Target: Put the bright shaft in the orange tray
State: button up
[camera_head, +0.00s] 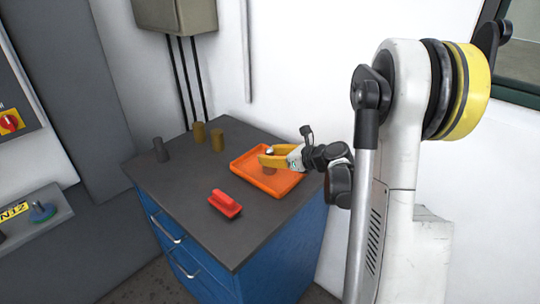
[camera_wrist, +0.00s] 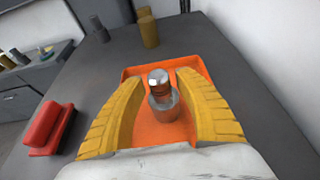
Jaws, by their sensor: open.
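The bright shaft (camera_wrist: 159,80) is a shiny metal cylinder with a reddish-brown tint lower down. In the wrist view it stands roughly upright at a grey round collar-like part (camera_wrist: 163,106), within the outline of the orange tray (camera_wrist: 201,64). I cannot tell whether the collar is part of the shaft or a separate piece. The tray also shows in the head view (camera_head: 284,186), on the dark cabinet top. My gripper (camera_head: 264,155) is over the tray, its yellow fingers (camera_wrist: 160,74) open on either side of the shaft, with gaps visible. The shaft's lower end is hidden.
A red handled block (camera_head: 224,204) lies left of the tray. Two brass cylinders (camera_head: 199,132) (camera_head: 217,139) and a dark grey cylinder (camera_head: 160,150) stand toward the back left. The cabinet top (camera_head: 185,185) is clear between them. A white wall rises behind.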

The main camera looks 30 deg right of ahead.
jog(key=p+v, duration=0.3)
jog(key=v, duration=0.8)
jog(key=shift+s+d+r, duration=0.1)
jog(key=shift+s+r, duration=0.2)
jog(key=s+a+r+n+g, duration=0.1)
jog(key=s+a+n+g, duration=0.1)
jog(key=a+n, duration=0.45)
jog(key=s+a+r+n+g, duration=0.2)
jog(key=a+n, duration=0.4)
jog(key=a, duration=0.2)
jog(key=s+a+r+n+g+h, duration=0.1)
jog(key=s+a+n+h, duration=0.3)
jog(key=s+n, duration=0.9)
jog(key=shift+s+a+r+n+g+h, duration=0.15)
jog(key=shift+a+r+n+g+h, duration=0.15)
jog(key=shift+a+n, duration=2.2)
jog(key=shift+d+n, duration=0.75)
